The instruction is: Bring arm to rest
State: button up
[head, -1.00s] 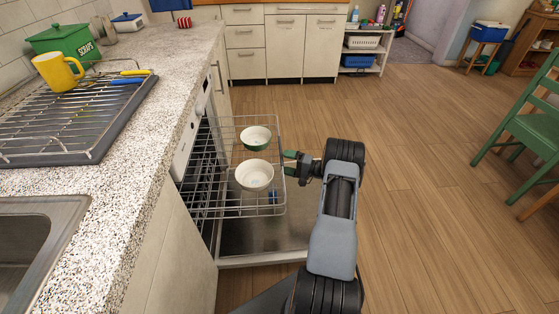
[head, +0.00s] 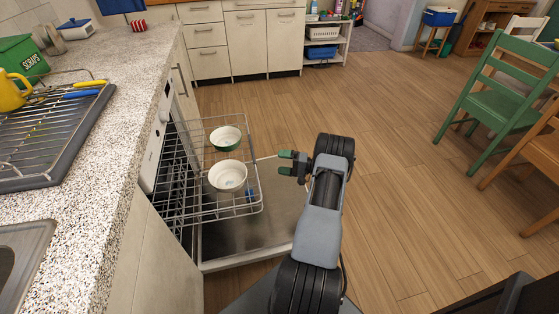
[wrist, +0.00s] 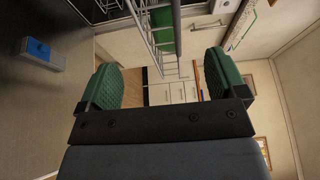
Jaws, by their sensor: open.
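My gripper (head: 286,162) is open and empty, just right of the pulled-out dishwasher rack (head: 258,190) in the head view. Its two green fingertips point left, apart from the rack. In the wrist view my gripper (wrist: 163,85) shows its green pads spread wide with nothing between them. My arm is stretched forward with the elbow bent. Two bowls stand in the rack: a green-sided bowl (head: 226,138) at the back and a white bowl (head: 228,176) in front.
The dishwasher door (head: 245,238) hangs open below the rack. The counter (head: 105,150) with a dish rack (head: 45,135) runs along the left. A green chair (head: 500,95) and a wooden chair (head: 540,155) stand at right. The wooden floor between is clear.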

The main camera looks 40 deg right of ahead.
dwell(0.3)
jog(key=d+f+n+g+h, duration=0.1)
jog(key=d+f+g+h, duration=0.1)
jog(key=d+f+h, duration=0.8)
jog(key=s+a+r+n+g+h+p, duration=0.25)
jog(key=r+g+h+p, duration=0.35)
jog(key=r, duration=0.8)
jog(key=s+a+r+n+y+p, duration=0.1)
jog(key=s+a+r+p, duration=0.4)
jog(key=a+r, duration=0.8)
jog(key=s+a+r+n+g+y+p, duration=0.1)
jog(key=s+a+r+p, duration=0.4)
jog(key=a+r, duration=0.8)
jog(key=s+a+r+n+g+y+p, duration=0.1)
jog(key=s+a+r+n+p, duration=0.3)
jog(key=a+r+p, duration=0.4)
jog(key=s+a+r+y, duration=0.1)
jog(key=a+r, duration=0.4)
jog(key=r, duration=0.4)
jog(key=shift+s+r+n, duration=0.15)
jog(key=shift+s+n, duration=0.1)
jog(key=shift+n, duration=0.1)
